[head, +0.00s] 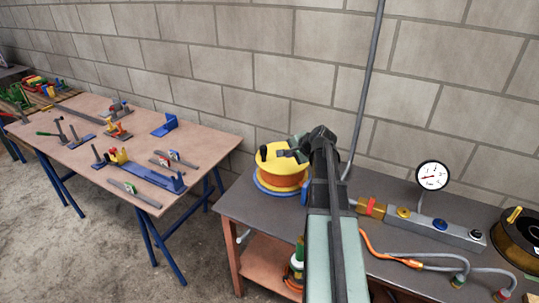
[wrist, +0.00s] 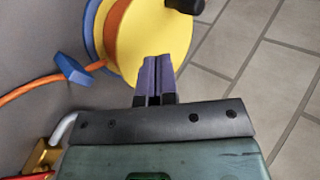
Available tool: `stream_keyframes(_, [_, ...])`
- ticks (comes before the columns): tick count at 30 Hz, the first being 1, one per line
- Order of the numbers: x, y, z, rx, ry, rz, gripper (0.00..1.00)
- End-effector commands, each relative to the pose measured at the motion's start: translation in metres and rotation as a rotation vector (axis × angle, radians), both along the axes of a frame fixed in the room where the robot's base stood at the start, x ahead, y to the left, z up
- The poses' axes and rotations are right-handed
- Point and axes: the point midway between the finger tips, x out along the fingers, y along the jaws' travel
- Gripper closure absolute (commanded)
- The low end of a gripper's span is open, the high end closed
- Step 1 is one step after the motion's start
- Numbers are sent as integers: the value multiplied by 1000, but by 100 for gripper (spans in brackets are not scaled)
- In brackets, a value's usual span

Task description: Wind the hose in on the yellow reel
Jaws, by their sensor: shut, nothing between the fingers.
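The yellow reel (head: 275,150) stands on the grey bench top, with orange hose (head: 284,180) wound on it above a blue lower flange. Its black crank handle (head: 263,153) sticks up at the left of its face. My gripper (head: 280,154) is over the face, right of the handle. In the wrist view my gripper (wrist: 157,60) has its fingers shut and empty before the yellow face (wrist: 165,30). The handle (wrist: 186,5) is beyond the fingertips, cut by the top edge. Orange hose (wrist: 40,87) runs off left past a blue piece (wrist: 72,68). Whether the fingertips touch the reel I cannot tell.
Right of my arm are a grey manifold block (head: 445,231) with coloured knobs, a pressure gauge (head: 432,175) and a dark reel (head: 520,240). An orange and grey hose lies in front. A tool table (head: 200,150) stands left, across a gap. A block wall closes the back.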

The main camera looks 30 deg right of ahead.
Motion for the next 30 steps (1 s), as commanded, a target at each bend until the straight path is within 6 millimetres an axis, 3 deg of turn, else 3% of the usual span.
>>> stream_keyframes(8, [13,0,-15,-6,-6,3,100])
stream_keyframes(20, [76,8,-76,-5,-7,1,100])
stream_keyframes(24, [100,11,-67,-6,-7,0,100])
stream_keyframes(30, [114,14,-67,-4,-7,-1,100])
